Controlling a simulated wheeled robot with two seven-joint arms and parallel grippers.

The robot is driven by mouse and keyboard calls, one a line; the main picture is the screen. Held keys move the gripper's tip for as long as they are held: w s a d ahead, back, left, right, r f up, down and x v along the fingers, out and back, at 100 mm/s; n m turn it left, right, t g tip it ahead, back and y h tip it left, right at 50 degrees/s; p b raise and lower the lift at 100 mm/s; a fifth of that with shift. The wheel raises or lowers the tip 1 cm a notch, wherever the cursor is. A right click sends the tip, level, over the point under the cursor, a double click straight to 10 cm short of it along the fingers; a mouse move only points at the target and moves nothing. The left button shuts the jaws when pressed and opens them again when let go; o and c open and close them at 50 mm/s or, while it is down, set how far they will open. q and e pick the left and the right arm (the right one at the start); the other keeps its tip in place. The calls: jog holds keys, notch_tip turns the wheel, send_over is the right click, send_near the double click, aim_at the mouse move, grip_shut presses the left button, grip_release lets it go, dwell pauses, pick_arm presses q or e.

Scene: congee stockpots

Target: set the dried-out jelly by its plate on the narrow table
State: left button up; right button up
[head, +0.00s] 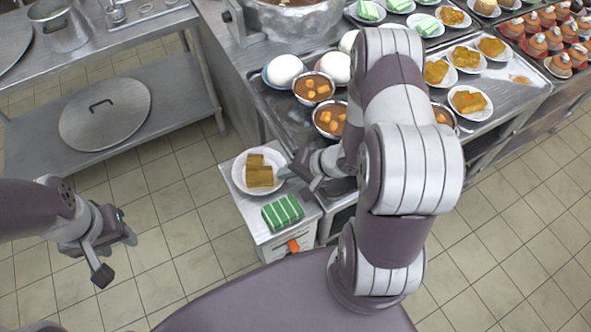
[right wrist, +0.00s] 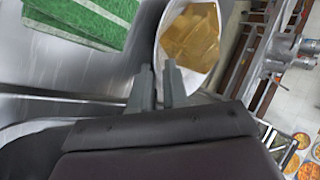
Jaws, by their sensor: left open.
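The jelly (head: 259,170), brown-gold pieces, lies on a white plate (head: 241,184) over the back part of the narrow table (head: 235,200). In the right wrist view the jelly (right wrist: 190,38) and plate (right wrist: 164,28) also show. My right gripper (head: 287,173) is at the plate's right rim. Its fingers (right wrist: 157,82) are close together, with the rim between them. I cannot tell whether the plate rests on the table or hangs just above it. My left gripper (head: 112,256) is open and empty over the floor at left.
A green striped block (head: 282,212) lies on the narrow table in front of the plate; it also shows in the right wrist view (right wrist: 85,20). The steel counter (head: 270,100) behind holds bowls (head: 314,88), buns and several plates. A lid (head: 105,113) lies on the left shelf.

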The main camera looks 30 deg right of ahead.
jog(key=p+v, duration=0.2)
jog(key=v, duration=0.9)
jog(key=shift+p, duration=0.35)
jog(key=shift+d+r, duration=0.15)
jog(key=shift+r, duration=0.1)
jog(key=w+d+r+n+g+h, duration=0.1)
jog(key=w+d+r+n+h, duration=0.25)
jog(key=w+r+h, duration=0.2)
jog(key=s+a+r+n+g, duration=0.3)
jog(key=s+a+r+n, duration=0.2)
jog(key=a, duration=0.5)
jog(key=s+h, duration=0.1)
jog(key=s, duration=0.1)
jog(key=shift+s+a+r+g, duration=0.25)
jog(key=shift+s+r+g, duration=0.05)
jog(key=shift+s+r, duration=0.1)
jog(key=shift+s, duration=0.1)
